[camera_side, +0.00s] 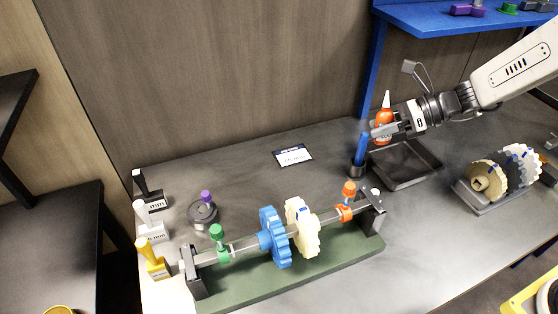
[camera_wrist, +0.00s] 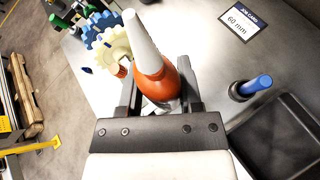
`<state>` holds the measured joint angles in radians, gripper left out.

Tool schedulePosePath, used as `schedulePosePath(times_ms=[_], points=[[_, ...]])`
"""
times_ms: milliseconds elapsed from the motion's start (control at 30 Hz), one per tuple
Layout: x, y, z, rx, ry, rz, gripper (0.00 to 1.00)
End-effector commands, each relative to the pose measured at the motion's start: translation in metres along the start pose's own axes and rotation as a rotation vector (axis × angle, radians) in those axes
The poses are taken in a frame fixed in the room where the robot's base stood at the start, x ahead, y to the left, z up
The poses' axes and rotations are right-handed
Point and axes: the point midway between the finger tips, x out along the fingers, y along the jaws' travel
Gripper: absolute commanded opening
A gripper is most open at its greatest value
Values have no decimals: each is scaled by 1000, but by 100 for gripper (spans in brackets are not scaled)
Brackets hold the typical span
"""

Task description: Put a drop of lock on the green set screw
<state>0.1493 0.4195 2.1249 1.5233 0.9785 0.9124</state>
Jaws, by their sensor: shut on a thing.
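My gripper (camera_side: 384,131) is shut on an orange bottle (camera_side: 384,113) with a white pointed nozzle. The bottle is upright in the side view, around the black tray's back left corner. The wrist view shows the bottle (camera_wrist: 160,85) between my two fingers (camera_wrist: 159,95), nozzle up. The green set screw (camera_side: 217,232) has a knob-like head and stands on a green collar (camera_side: 223,253) near the left end of a shaft. My gripper is far to the right of it. In the wrist view a green part (camera_wrist: 54,8) shows at the top left, too small to tell apart.
The shaft carries a blue gear (camera_side: 272,238), a cream gear (camera_side: 302,228) and an orange collar (camera_side: 345,211). A blue stick (camera_side: 362,148) stands in a dark holder beside the black tray (camera_side: 433,162). A 60 mm card (camera_side: 292,157) lies behind. A blue shelf (camera_side: 430,20) is overhead.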

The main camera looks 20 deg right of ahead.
Motion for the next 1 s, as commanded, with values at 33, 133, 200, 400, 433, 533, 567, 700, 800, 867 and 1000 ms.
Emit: schedulePosePath(times_ms=[33,133,200,400,433,533,567,700,800,867,1000], points=[[11,9,5,12,17,18,0],[30,24,12,52,52,44,0],[44,36,16,82,77,61,0],[79,71,28,176,151,107,0],[84,77,30,191,162,113,0],[100,96,34,242,199,133,0],[104,102,35,258,210,138,0],[124,131,40,329,261,165,0],[138,152,43,383,296,183,0],[146,166,45,415,318,194,0],[164,202,47,496,371,221,0]])
